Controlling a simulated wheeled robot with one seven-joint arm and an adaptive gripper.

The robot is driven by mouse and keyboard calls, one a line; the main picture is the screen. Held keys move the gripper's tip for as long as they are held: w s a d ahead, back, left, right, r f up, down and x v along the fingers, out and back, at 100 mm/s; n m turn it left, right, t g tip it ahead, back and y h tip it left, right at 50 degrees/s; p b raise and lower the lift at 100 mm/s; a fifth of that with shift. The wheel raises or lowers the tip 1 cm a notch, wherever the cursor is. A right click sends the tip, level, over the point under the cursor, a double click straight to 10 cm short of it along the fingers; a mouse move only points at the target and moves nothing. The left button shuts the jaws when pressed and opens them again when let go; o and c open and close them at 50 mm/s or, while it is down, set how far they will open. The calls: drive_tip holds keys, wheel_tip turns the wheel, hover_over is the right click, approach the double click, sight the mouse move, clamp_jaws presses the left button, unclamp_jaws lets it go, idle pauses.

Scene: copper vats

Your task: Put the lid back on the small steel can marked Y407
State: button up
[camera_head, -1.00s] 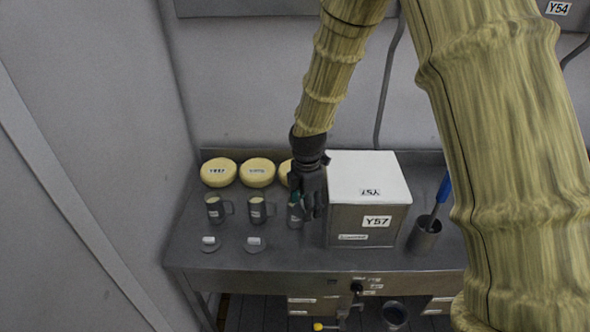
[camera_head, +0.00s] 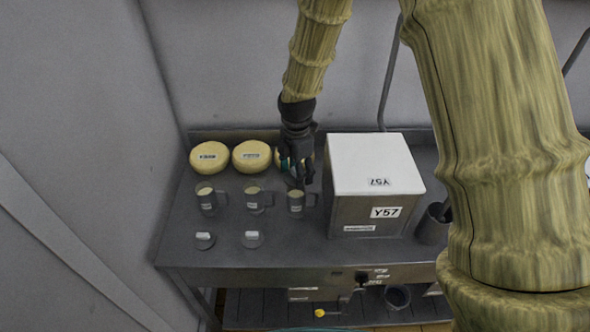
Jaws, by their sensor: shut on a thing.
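Three small steel cans with side handles stand in a row on the steel table: a left can (camera_head: 207,201), a middle can (camera_head: 254,200) and a right can (camera_head: 296,204). Their labels are too small to read, so I cannot tell which is Y407. Two round lids with pale knobs lie flat in front, a left lid (camera_head: 204,241) and a middle lid (camera_head: 251,239). No lid lies in front of the right can. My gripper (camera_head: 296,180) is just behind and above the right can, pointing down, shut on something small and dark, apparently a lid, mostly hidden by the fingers.
Yellow cheese-like rounds (camera_head: 210,157) line the back of the table (camera_head: 225,255); my gripper partly covers the rightmost. A large white-topped box marked Y57 (camera_head: 374,165) stands close right of my gripper. A dark cup (camera_head: 432,226) stands beyond it.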

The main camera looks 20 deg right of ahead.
wheel_tip(320, 180, down, 2)
drive_tip(key=shift+f+b, duration=0.15)
drive_tip(key=shift+b, duration=0.7)
wheel_tip(320, 180, down, 2)
drive_tip(key=shift+a, duration=0.1)
drive_tip(key=shift+p, duration=0.35)
idle(1.0)
drive_tip(key=shift+f+p, duration=0.2)
drive_tip(key=shift+p, duration=0.25)
idle(1.5)
drive_tip(key=o, duration=1.4)
drive_tip(key=shift+o, duration=0.2)
drive_tip(key=shift+r, duration=0.1)
